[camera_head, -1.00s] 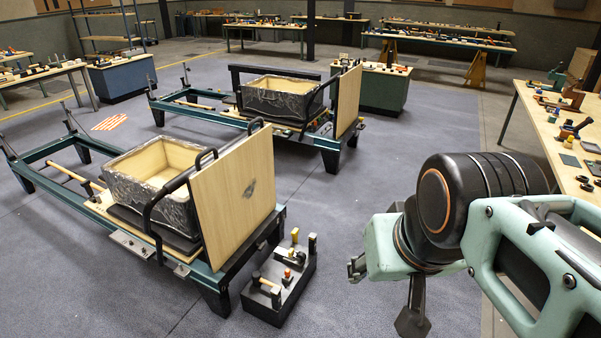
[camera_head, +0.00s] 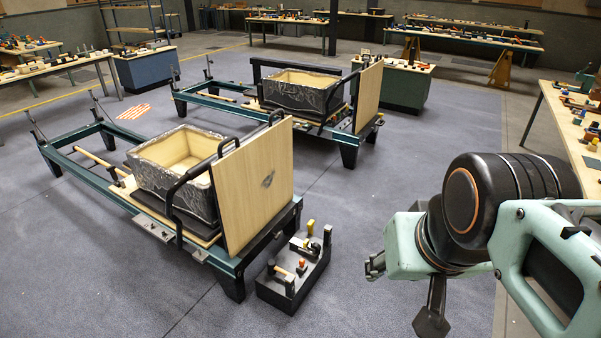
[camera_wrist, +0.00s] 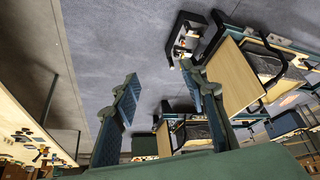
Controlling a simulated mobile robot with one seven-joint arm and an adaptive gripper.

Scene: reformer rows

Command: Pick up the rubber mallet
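A black tool caddy (camera_head: 293,286) stands on the floor at the front corner of the nearer reformer. In it lies a short tool with a pale wooden handle (camera_head: 283,271) and a dark head, which looks like the rubber mallet, though it is small and partly hidden. The caddy also shows upside down at the top of the wrist view (camera_wrist: 175,40). My gripper (camera_head: 404,297) is at the lower right of the head view, to the right of the caddy and apart from it. In the wrist view its two fingers (camera_wrist: 160,74) are spread with nothing between them.
The nearer reformer (camera_head: 74,178) carries a wrapped box (camera_head: 170,185) and an upright wooden board (camera_head: 255,188). A second reformer (camera_head: 215,105) stands behind. A workbench (camera_head: 575,150) with tools is at right. The grey floor between the caddy and my arm is clear.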

